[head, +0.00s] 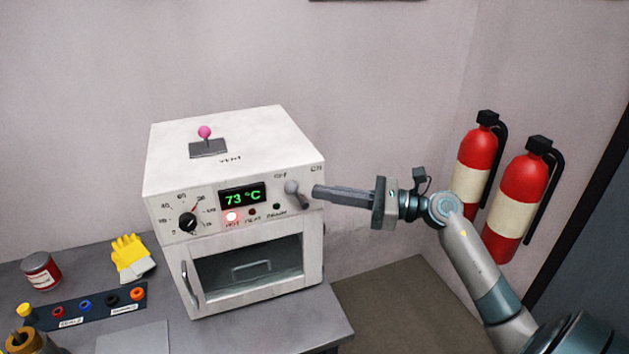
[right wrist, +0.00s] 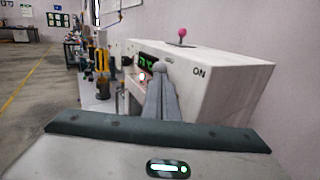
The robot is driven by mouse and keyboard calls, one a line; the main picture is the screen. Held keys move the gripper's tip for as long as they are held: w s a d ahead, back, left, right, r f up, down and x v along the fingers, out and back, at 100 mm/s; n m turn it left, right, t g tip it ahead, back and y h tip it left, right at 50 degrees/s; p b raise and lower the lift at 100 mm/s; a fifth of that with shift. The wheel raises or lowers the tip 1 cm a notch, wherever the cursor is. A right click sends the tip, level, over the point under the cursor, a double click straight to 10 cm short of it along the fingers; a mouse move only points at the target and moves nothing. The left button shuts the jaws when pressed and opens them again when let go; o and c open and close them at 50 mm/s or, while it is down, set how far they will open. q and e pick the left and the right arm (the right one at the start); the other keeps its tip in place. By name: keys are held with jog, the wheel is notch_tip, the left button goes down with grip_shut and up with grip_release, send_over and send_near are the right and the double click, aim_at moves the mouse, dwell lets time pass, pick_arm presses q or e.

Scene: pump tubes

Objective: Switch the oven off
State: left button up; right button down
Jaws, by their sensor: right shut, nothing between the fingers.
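The white oven (head: 225,160) stands on the grey bench in the head view. Its display (head: 243,196) reads 73 °C and a red light glows below it at HOT. A grey switch lever (head: 297,194) sits at the right of the front panel, between OFF and ON labels. My right gripper (head: 316,193) is shut and empty, its tips close to the right of the lever; I cannot tell whether they touch. In the right wrist view the oven (right wrist: 225,85) lies ahead and the fingers (right wrist: 161,100) point at the lever's ball (right wrist: 160,67). My left gripper is not in view.
A black dial (head: 187,222) and a pink-knobbed vent lever (head: 205,133) are on the oven. Yellow gloves (head: 130,255), a red jar (head: 41,271) and a strip of coloured caps (head: 85,305) lie left. Two fire extinguishers (head: 520,195) hang right, behind my right arm.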

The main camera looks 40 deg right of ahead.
aim_at(296, 193)
jog(key=p+x, duration=0.1)
jog(key=x, duration=0.2)
dwell(0.6)
jog(key=shift+a+r+n+g+h+p, duration=0.2)
jog(key=shift+a+n+g+h+p, duration=0.15)
jog(key=shift+n+g+h, duration=0.25)
jog(key=shift+w+a+f+n+g+h, duration=0.1)
jog(key=shift+a+n+g+h, duration=0.2)
jog(key=shift+a+g+h, duration=0.15)
jog(key=shift+d, duration=0.1)
